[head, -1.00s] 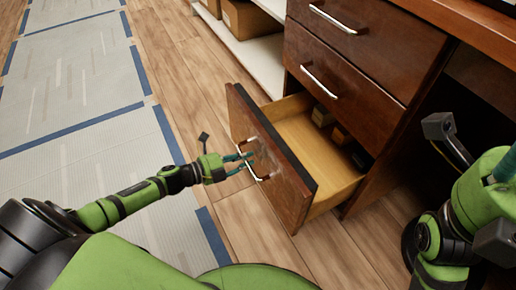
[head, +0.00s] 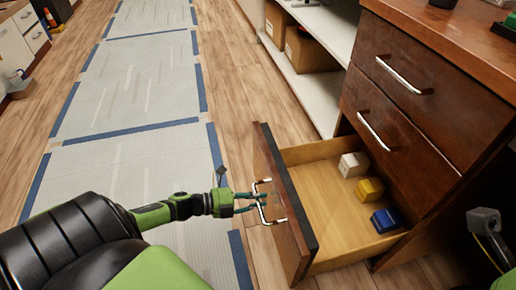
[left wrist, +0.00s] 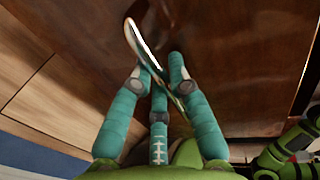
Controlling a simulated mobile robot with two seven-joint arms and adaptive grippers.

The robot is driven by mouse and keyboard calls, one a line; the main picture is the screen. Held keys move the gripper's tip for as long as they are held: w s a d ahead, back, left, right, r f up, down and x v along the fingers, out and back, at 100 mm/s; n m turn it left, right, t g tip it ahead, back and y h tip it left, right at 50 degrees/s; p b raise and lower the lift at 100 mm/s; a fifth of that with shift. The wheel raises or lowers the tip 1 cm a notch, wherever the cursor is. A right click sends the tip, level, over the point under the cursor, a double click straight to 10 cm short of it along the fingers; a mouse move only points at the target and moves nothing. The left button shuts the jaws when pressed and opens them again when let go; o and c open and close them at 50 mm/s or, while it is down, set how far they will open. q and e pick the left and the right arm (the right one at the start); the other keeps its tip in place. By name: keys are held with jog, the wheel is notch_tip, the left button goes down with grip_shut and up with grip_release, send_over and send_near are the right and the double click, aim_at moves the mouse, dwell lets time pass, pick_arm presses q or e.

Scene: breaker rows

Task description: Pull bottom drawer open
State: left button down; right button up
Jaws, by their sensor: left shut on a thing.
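The bottom drawer (head: 294,215) of the dark wood cabinet stands pulled out, its light wooden inside (head: 335,215) showing. A white block (head: 352,165), a yellow block (head: 369,190) and a blue block (head: 385,220) lie in it. My left gripper (head: 257,203) is shut on the drawer's metal handle (head: 265,188). In the left wrist view, the teal fingers (left wrist: 163,82) are around the shiny handle (left wrist: 142,45), close to the drawer front. My right gripper does not show clearly; part of my right arm is at the right edge.
Two closed drawers with metal handles are above, the lower one (head: 400,140) nearest. A white shelf with cardboard boxes (head: 312,48) stands behind. Grey floor mats edged with blue tape (head: 150,165) lie left of the drawer; the floor there is clear.

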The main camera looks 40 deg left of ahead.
pick_arm(q)
jog(key=c, duration=1.4)
grip_release()
jog(key=shift+c, duration=0.2)
jog(key=v, duration=1.2)
jog(key=shift+a, duration=0.1)
